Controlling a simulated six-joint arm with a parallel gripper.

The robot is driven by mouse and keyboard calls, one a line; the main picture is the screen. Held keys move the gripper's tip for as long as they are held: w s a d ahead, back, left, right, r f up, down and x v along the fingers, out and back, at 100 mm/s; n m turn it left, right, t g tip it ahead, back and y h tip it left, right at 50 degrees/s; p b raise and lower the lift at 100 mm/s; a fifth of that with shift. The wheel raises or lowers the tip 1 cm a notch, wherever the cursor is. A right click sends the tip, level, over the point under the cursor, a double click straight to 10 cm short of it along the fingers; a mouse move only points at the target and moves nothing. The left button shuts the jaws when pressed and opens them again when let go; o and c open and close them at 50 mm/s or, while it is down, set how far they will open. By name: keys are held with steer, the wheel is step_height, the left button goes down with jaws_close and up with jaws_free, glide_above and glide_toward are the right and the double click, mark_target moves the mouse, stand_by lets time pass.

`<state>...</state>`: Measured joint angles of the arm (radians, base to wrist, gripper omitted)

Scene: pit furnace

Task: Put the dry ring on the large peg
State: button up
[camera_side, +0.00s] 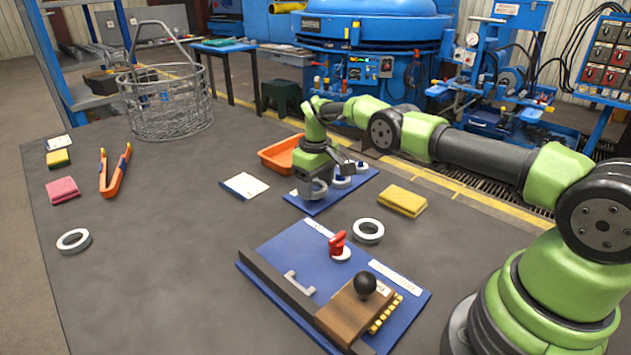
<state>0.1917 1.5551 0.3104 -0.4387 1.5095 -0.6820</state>
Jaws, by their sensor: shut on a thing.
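My gripper (316,188) is over the left part of a small blue board (322,203). It is shut on a grey ring (313,192), partly covered by the jaws. Whether the ring touches the board, and whether it is around a peg, I cannot tell. Two pale ring-shaped pieces, one near (341,182) and one far (361,168), are on the board right of the gripper. The large peg cannot be told apart at this size. One loose pale ring (369,231) lies on the table in front of the board, another (74,241) far left. No ring is readable as dry.
A large blue fixture board (285,250) with a red handle (338,243) and a black-knobbed wooden block (350,307) fills the front. An orange tray (279,156) is behind the gripper.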

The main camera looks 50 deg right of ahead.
steer(key=shift+s+f, duration=0.1)
steer(key=shift+f, duration=0.7)
steer(key=shift+r, duration=0.35)
steer(key=shift+r, duration=0.45)
stand_by(0.8)
steer(key=o, duration=0.8)
steer(key=shift+c, duration=0.2)
